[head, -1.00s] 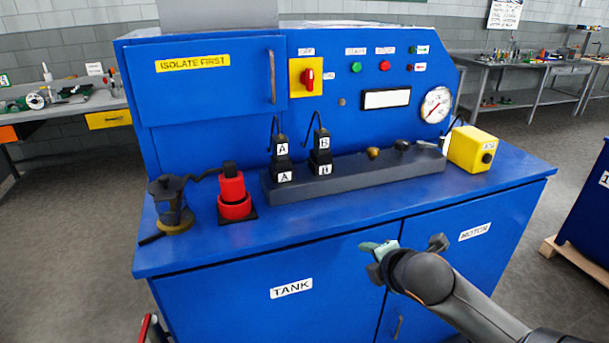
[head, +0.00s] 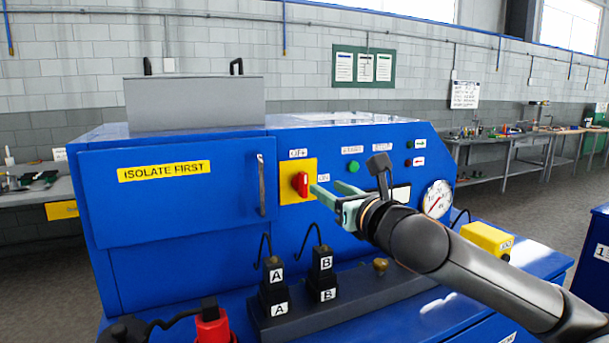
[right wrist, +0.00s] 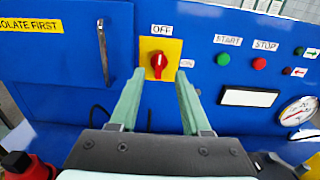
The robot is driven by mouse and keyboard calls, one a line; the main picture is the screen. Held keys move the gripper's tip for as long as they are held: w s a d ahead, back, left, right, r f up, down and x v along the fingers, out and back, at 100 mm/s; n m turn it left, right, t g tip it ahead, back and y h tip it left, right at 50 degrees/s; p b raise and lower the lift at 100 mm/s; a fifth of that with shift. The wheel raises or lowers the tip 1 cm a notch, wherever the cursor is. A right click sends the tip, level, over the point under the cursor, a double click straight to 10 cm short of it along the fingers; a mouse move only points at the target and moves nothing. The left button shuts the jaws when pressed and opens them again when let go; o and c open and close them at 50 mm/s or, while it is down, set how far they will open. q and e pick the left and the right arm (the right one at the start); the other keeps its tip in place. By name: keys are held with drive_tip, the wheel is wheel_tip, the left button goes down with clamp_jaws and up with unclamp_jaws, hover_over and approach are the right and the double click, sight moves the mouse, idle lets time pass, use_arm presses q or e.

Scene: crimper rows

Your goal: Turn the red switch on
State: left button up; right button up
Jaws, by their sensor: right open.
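The red switch (head: 303,183) is a rotary knob on a yellow plate (head: 286,190) on the blue machine's front panel. Its handle stands upright, toward the OFF label (right wrist: 162,29) above it; a smaller label sits at its right. The switch (right wrist: 158,62) also shows in the right wrist view, between and beyond the green fingertips. My right gripper (head: 327,187) is open and empty, just in front and to the right of the switch in the head view. I see no clear contact with the knob. My left gripper is not in view.
The ISOLATE FIRST door (head: 175,200) with its upright handle (head: 261,185) is left of the switch. START (right wrist: 223,59) and STOP (right wrist: 259,64) buttons and a gauge (head: 437,199) are to the right. Plugs A (head: 275,290) and B (head: 321,275) stand below on the ledge.

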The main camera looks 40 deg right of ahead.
sight(305, 175)
drive_tip(key=x, duration=1)
drive_tip(key=shift+w+d+f, duration=0.1)
drive_tip(key=shift+w+d, duration=0.05)
drive_tip(key=shift+w, duration=0.15)
clamp_jaws()
